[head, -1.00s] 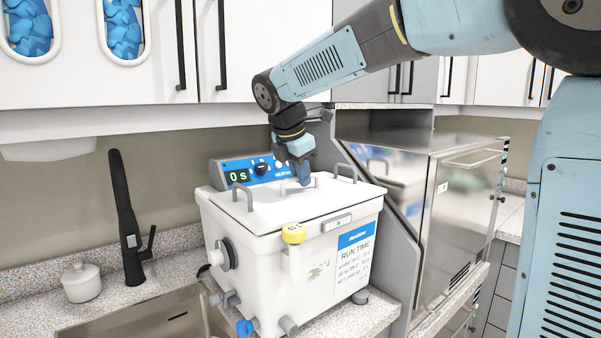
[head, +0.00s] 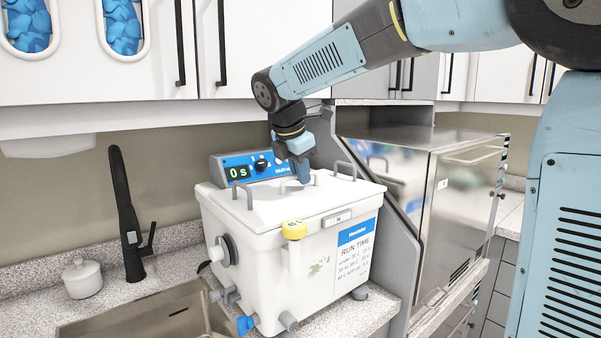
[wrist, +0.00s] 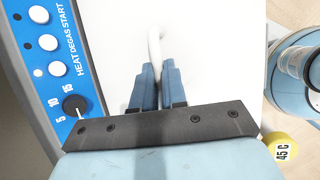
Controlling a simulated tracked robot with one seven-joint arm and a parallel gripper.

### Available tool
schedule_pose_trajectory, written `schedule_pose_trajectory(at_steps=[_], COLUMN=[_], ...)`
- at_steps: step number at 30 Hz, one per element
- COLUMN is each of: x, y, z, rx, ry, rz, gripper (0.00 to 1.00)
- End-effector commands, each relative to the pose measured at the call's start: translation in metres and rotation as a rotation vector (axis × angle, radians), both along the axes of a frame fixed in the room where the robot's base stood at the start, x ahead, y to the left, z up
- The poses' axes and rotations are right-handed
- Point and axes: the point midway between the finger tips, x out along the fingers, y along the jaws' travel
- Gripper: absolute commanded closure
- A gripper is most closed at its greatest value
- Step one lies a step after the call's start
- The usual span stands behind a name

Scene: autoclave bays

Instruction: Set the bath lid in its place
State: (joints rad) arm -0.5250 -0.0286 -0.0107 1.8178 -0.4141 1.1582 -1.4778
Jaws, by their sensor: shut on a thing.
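The white bath lid (head: 265,205) lies on top of the white bath (head: 270,270), and its edges look in line with the bath's rim. I cannot tell whether it is fully seated. My gripper (head: 304,176) points down over the middle of the lid. In the wrist view my gripper (wrist: 152,85) has its blue fingers shut on the lid's pale handle (wrist: 155,47). The lid's white surface fills the area around the fingers there. The fingers hide part of the handle.
A blue control panel (head: 255,167) reading "0 s" stands behind the lid. Grey side handles (head: 242,196) rise from the bath. A yellow knob (head: 294,230) is at the front. A steel autoclave (head: 455,200) stands right; a sink (head: 150,318) and tap (head: 130,220) are left.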

Motion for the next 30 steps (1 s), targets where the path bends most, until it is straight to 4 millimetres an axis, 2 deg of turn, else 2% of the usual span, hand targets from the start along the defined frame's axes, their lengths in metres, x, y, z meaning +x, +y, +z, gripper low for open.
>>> schedule_pose_trajectory(at_steps=[3,4,13,23,26,30], x=[0.0,0.0,0.0,-0.001,-0.004,-0.013], y=[0.0,0.0,0.0,0.001,0.003,0.008], z=[0.0,0.0,0.0,0.003,0.012,0.034], rx=[0.0,0.0,0.0,0.0,0.0,0.002], ry=[-0.001,-0.001,0.0,0.0,-0.001,-0.003], rz=[0.0,0.0,0.0,0.0,0.0,0.0], gripper=[1.0,0.87,0.58,0.58,0.58,0.58])
